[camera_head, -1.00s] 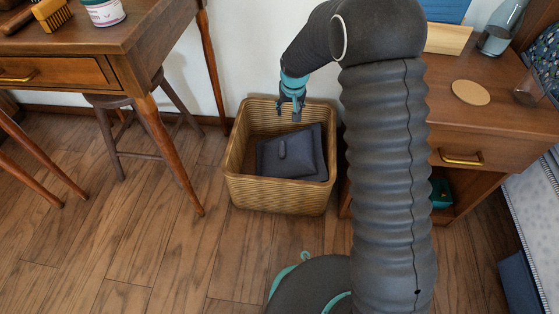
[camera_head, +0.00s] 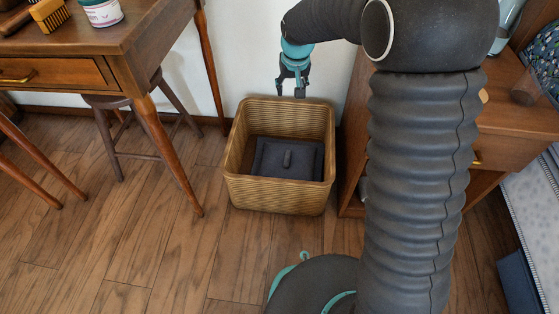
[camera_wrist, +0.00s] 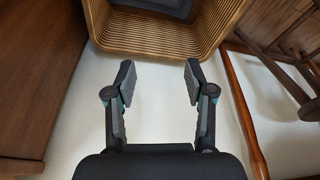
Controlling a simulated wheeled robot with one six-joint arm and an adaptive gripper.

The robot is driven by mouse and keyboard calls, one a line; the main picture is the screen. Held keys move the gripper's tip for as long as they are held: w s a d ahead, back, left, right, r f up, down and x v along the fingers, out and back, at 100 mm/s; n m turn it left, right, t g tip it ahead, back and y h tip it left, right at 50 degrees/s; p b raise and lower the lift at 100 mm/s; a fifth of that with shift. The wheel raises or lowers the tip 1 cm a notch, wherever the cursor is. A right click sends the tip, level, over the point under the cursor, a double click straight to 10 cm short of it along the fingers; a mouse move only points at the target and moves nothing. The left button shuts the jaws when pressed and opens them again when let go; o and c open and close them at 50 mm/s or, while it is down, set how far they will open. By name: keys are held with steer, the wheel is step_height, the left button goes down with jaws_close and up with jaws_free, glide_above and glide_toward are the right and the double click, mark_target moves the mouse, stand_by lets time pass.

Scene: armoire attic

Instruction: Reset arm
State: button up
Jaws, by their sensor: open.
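My gripper (camera_head: 291,91) is open and empty, above the back rim of the wicker basket in the head view. In the wrist view my gripper (camera_wrist: 158,80) shows both fingers spread with nothing between them. The tan wicker basket (camera_head: 277,196) stands on the floor between the desk and the nightstand, and it also shows in the wrist view (camera_wrist: 160,40). A dark grey box-like object with a raised tab (camera_head: 302,158) lies inside the basket, apart from my gripper.
A wooden desk (camera_head: 130,35) with a stool (camera_head: 112,148) under it stands at left, holding a brush (camera_head: 48,14) and a jar (camera_head: 102,12). A nightstand (camera_head: 515,122) is at right, partly hidden by my arm. The wood floor (camera_head: 150,255) in front is clear.

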steer(key=shift+r, duration=0.2)
steer(key=shift+s, duration=0.1)
steer(key=s+d+g, duration=0.2)
steer(key=s+d, duration=0.2)
steer(key=s, duration=0.6)
steer(key=s+d+r+m+t+p, duration=0.1)
steer(key=s+d+r+p, duration=0.1)
steer(key=s+d+r, duration=0.2)
steer(key=s+d+r+t+p, duration=0.1)
steer(key=s+d+r+p, duration=0.1)
steer(key=s+d+r, duration=0.3)
steer(key=s+d+r+m+t+p, duration=0.1)
steer(key=s+d+r+t+p, duration=0.1)
steer(key=s+d+r, duration=0.3)
steer(key=s+r+p, duration=0.1)
steer(key=s+r, duration=0.3)
steer(key=s, duration=0.5)
steer(key=shift+s+r+m+h, duration=0.25)
steer(key=shift+r+m+h, duration=0.05)
steer(key=shift+r+h, duration=0.1)
steer(key=shift+f, duration=0.1)
steer(key=shift+c, duration=1)
steer(key=shift+a, duration=0.1)
steer(key=shift+c, duration=0.2)
